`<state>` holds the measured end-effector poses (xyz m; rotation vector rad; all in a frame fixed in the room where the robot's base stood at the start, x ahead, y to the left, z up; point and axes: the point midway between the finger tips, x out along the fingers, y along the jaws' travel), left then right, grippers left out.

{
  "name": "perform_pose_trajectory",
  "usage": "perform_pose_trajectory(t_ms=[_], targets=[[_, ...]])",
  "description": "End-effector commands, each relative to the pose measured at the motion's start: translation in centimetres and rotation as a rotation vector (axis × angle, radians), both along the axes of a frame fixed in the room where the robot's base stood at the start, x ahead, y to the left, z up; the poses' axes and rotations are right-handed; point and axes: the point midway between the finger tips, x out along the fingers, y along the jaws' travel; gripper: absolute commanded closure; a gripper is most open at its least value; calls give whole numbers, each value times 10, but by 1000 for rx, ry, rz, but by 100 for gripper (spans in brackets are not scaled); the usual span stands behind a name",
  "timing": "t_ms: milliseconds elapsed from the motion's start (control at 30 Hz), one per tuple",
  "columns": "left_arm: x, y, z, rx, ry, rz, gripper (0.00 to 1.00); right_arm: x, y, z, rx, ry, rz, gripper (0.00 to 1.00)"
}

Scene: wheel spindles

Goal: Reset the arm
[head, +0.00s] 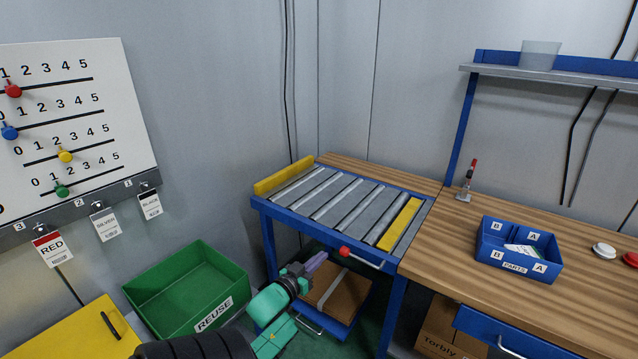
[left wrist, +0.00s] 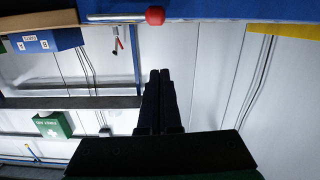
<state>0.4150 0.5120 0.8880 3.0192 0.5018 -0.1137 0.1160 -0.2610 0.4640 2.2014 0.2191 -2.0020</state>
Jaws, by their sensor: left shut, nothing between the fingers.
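My left arm reaches in from the bottom of the head view. My left gripper (head: 317,262) is near the front of the roller table (head: 278,225), below its top and close to the red knob (head: 345,252). In the left wrist view the two dark fingers of the left gripper (left wrist: 159,78) are together, with nothing between them. The red knob also shows in the left wrist view (left wrist: 155,16), above the fingertips and apart from them in the picture. My right gripper is in neither view.
A green REUSE bin (head: 178,270) stands left of my gripper. A cardboard box (head: 338,293) sits under the roller table. A wooden workbench (head: 480,275) on the right holds a blue parts bin (head: 545,270). A counting board (head: 75,120) hangs at the left.

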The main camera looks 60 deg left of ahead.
Motion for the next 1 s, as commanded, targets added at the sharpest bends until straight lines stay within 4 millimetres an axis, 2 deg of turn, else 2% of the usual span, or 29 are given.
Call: perform_pose_trajectory(t_ms=[533, 633, 667, 767, 800, 867, 900, 967, 1000], targets=[[0, 0, 0, 0, 0, 0, 100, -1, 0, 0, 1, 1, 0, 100], [-1, -2, -13, -8, 27, 2, 100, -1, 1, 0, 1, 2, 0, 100], [-2, -4, -24, -13, 50, 3, 100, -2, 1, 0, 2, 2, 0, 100], [-13, -20, -86, -46, 186, 1, 100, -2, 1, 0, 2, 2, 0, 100], [-20, -31, -119, -60, 262, -5, 100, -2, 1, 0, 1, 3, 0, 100], [-36, -52, -171, -79, 388, -23, 100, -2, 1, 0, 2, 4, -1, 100], [-50, -68, -204, -89, 474, -41, 100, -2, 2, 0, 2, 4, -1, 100], [-72, -94, -249, -99, 602, -75, 100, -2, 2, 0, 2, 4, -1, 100], [-90, -112, -278, -103, 690, -103, 100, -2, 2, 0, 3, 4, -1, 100]])
